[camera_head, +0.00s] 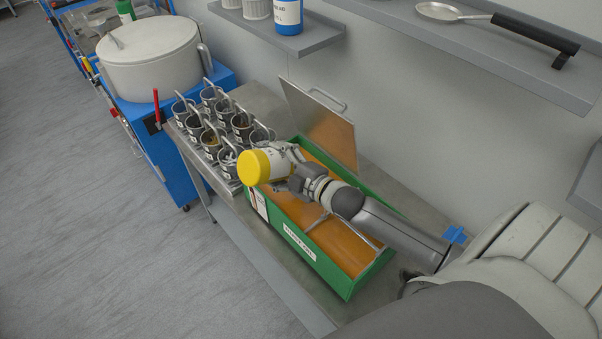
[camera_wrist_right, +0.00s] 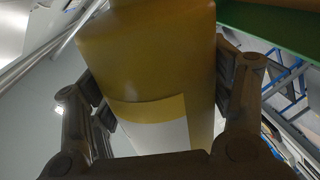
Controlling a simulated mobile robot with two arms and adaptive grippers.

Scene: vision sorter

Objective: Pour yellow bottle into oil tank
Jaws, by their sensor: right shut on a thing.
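The yellow bottle (camera_head: 262,167), with a white label, lies tilted on its side in the air in the head view. One round yellow end faces left. My right gripper (camera_head: 284,166) is shut on it, above the far left end of the oil tank. The oil tank (camera_head: 341,285) is a long green trough of orange-brown oil on the metal table. In the right wrist view the bottle (camera_wrist_right: 145,60) fills the space between the fingers of my right gripper (camera_wrist_right: 160,115). The bottle's opening cannot be made out. My left gripper is out of view.
Several metal baskets with handles (camera_head: 211,139) stand left of the tank. An upright metal panel (camera_head: 320,125) with a handle rises behind it. A white pot (camera_head: 150,60) sits on a blue cart. A wall shelf (camera_head: 400,20) holds a pan (camera_head: 450,13).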

